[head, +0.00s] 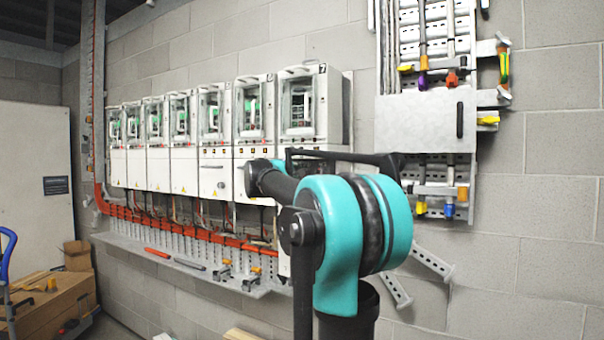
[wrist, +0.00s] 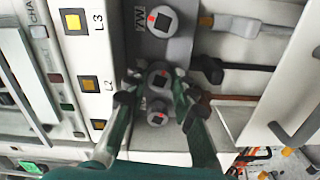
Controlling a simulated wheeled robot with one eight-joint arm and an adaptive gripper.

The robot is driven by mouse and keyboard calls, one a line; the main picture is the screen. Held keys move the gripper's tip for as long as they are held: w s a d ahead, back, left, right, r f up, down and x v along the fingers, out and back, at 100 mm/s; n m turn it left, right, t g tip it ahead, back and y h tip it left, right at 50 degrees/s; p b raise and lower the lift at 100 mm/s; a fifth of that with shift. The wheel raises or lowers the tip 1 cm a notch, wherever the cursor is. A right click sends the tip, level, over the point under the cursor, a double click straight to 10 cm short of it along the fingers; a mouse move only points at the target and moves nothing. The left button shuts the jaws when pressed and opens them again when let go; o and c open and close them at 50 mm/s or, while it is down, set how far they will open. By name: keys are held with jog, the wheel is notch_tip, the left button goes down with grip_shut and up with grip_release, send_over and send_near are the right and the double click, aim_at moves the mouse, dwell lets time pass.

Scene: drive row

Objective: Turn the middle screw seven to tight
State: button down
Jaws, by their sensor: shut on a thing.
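In the wrist view a column of three round grey screws with dark square sockets and red marks shows on a grey terminal plate. The middle screw (wrist: 158,77) sits between the top screw (wrist: 160,20) and the lower screw (wrist: 157,113). My gripper (wrist: 156,82) reaches up from the bottom, its green and black fingers on both sides of the middle screw and shut on it. The fingers partly cover the screw's edges. In the head view the drive marked 7 (head: 311,110) is the rightmost in the row; my arm hides its lower front and the gripper.
Yellow squares labelled L3 (wrist: 73,22) and L2 (wrist: 89,84) line the left of the screws. Cables (wrist: 235,67) run in from the right beside a panel with a handle. In the head view a shelf (head: 200,265) with tools runs below the drives.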

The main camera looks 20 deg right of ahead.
jog(key=shift+f+m, duration=0.1)
jog(key=shift+m, duration=0.5)
jog(key=c, duration=1.5)
grip_release()
jog(key=shift+c, duration=0.2)
jog(key=v, duration=1.2)
